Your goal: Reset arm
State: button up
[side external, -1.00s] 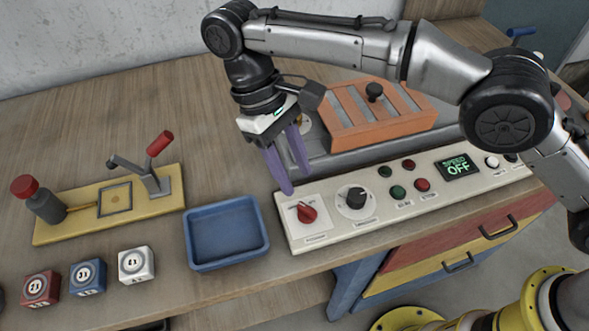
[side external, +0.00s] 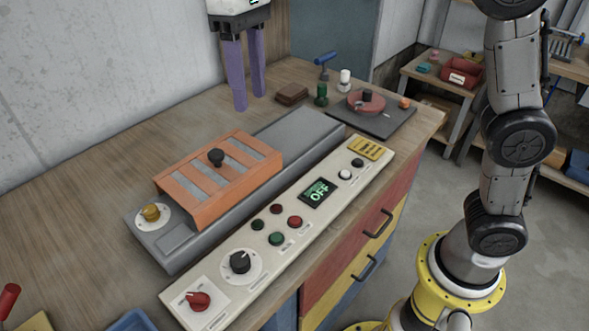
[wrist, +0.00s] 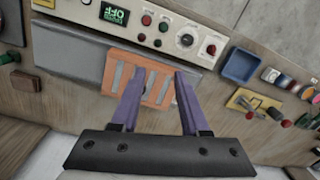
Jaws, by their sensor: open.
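My gripper (side external: 246,108) is at the top of the side view, its two purple fingers hanging down, spread apart and empty. In the wrist view my gripper (wrist: 153,84) is also open with nothing between the fingers. Below is the grey machine (side external: 300,135) with an orange slatted cover (side external: 232,188) and black knob. The cream control panel (side external: 252,285) lies along its front, with a red knob, a black dial and several buttons. Its display (side external: 317,192) reads OFF.
A dark plate (side external: 392,122) with a red round part stands at the bench's far end, near a blue-handled tool (side external: 325,62) and a brown block (side external: 291,94). The blue tray (wrist: 241,67) and the yellow lever base (wrist: 255,103) show in the wrist view. Coloured drawers (side external: 355,240) are under the bench.

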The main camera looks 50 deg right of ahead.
jog(key=s+d+r+m+t, duration=0.2)
jog(key=s+d+m+t, duration=0.1)
jog(key=s+d, duration=0.9)
jog(key=s+d+f+t, duration=0.1)
jog(key=s+d+f, duration=0.2)
jog(key=f, duration=0.4)
jog(key=s+d+f+t, duration=0.2)
jog(key=s+d+f, duration=0.1)
jog(key=f, duration=0.3)
jog(key=shift+s+f, duration=0.35)
jog(key=shift+s, duration=0.35)
jog(key=shift+d, duration=0.1)
